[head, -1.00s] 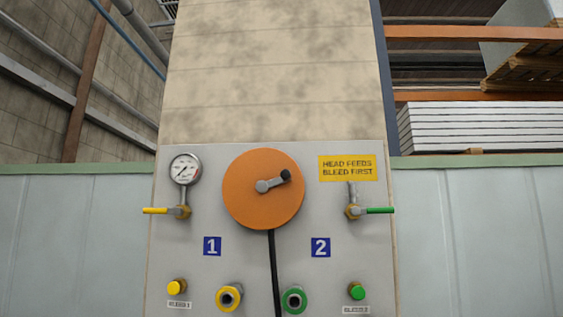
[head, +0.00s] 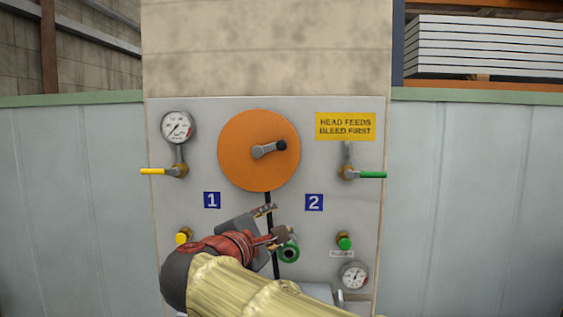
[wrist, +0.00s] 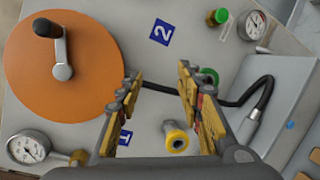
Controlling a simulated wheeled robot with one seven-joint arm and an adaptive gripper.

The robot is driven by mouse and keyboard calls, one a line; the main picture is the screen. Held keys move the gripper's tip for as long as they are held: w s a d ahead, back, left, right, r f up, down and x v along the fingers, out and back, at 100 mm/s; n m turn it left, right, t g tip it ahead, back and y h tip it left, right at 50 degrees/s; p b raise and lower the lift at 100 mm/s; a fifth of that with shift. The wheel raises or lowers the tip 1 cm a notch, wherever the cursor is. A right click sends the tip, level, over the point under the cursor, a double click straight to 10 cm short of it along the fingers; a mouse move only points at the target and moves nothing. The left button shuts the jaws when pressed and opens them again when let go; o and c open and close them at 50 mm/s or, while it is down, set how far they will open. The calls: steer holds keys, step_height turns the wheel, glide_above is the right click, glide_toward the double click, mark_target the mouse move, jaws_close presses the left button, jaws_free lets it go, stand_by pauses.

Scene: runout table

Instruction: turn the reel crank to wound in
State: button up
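The orange reel (head: 235,165) is mounted on the upper middle of the grey panel. Its crank (head: 266,150) is a short grey arm with a black knob, pointing right and slightly up from the hub in the head view. In the wrist view the reel (wrist: 95,90) is at the left, with the crank (wrist: 62,55) pointing up to its black knob. My gripper (head: 272,222) is below the reel, in front of the hose, apart from the crank. In the wrist view the fingers of my gripper (wrist: 158,88) are spread with nothing held between them.
A gauge (head: 177,127) and yellow-handled valve (head: 155,171) are left of the reel; a green-handled valve (head: 370,174) is right. A black hose (wrist: 255,95) hangs below the reel. Yellow (wrist: 177,138) and green couplings (head: 288,252) sit low on the panel.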

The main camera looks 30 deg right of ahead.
mark_target(278, 148)
steer(key=r+n+h, duration=0.1)
steer(key=r, duration=0.3)
steer(key=r+n+t+h, duration=0.1)
steer(key=r, duration=0.4)
steer(key=a+r+n+t+h, duration=0.1)
steer(key=r, duration=0.4)
steer(key=shift+w+r+h+p, duration=0.1)
steer(key=shift+w+h+p, duration=0.2)
steer(key=shift+h, duration=0.1)
steer(key=p+x, duration=0.1)
steer(key=x, duration=0.6)
steer(key=shift+w+d+r+p, duration=0.1)
steer(key=shift+w+d+p, duration=0.15)
steer(key=shift+p, duration=0.15)
steer(key=shift+s, duration=0.1)
steer(key=shift+c, duration=0.7)
steer(key=c, duration=0.7)
jaws_close()
